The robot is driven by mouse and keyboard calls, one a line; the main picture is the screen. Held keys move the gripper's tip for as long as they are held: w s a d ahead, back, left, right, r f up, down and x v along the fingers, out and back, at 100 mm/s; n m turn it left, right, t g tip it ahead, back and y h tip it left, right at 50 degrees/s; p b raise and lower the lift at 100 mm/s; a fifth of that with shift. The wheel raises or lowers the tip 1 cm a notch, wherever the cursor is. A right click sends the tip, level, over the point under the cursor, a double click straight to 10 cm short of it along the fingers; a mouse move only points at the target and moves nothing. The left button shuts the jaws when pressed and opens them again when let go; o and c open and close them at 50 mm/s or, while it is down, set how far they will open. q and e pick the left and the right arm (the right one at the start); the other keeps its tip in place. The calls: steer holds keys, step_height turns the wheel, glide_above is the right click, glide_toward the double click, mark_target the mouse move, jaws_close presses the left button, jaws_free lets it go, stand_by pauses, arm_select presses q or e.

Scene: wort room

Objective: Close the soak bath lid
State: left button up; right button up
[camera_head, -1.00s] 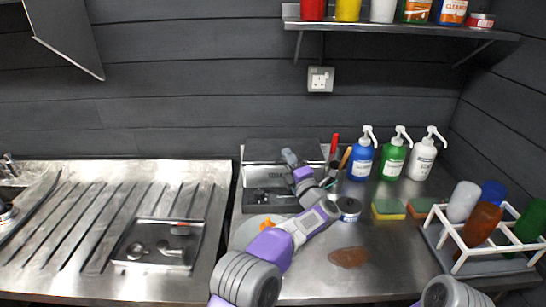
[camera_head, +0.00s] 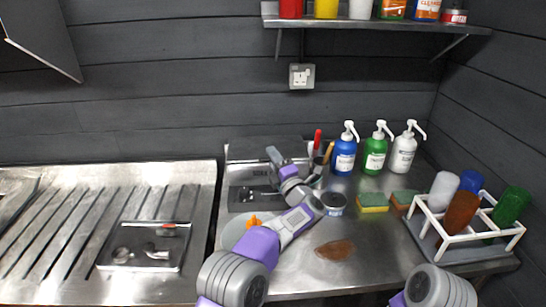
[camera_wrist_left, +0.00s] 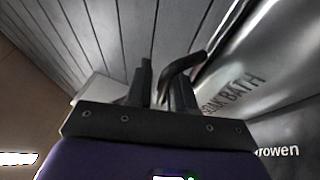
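The soak bath (camera_head: 236,199) is a steel box at the back of the counter against the wall. Its lid (camera_head: 262,148) stands raised at the back, and small dark items lie inside the bath. My left gripper (camera_head: 274,156) is in front of the raised lid, over the right part of the bath. In the left wrist view the two dark fingers (camera_wrist_left: 163,85) stand apart, with a dark bent bar (camera_wrist_left: 188,64) by them. I cannot tell if it touches them. A steel panel (camera_wrist_left: 235,85) lettered "SOAK BATH" is close at right. My right gripper is out of view.
Right of the bath are a tin (camera_head: 333,203), pump bottles (camera_head: 374,152), sponges (camera_head: 372,203) and a white bottle rack (camera_head: 466,235). A plate (camera_head: 231,228) lies by my left arm. A brown stain (camera_head: 335,250) marks the counter. The drainboard (camera_head: 60,225) at left is mostly clear.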

arm_select(q)
steer(key=v, duration=0.7)
steer(key=shift+d, duration=0.15)
steer(key=shift+s, duration=0.1)
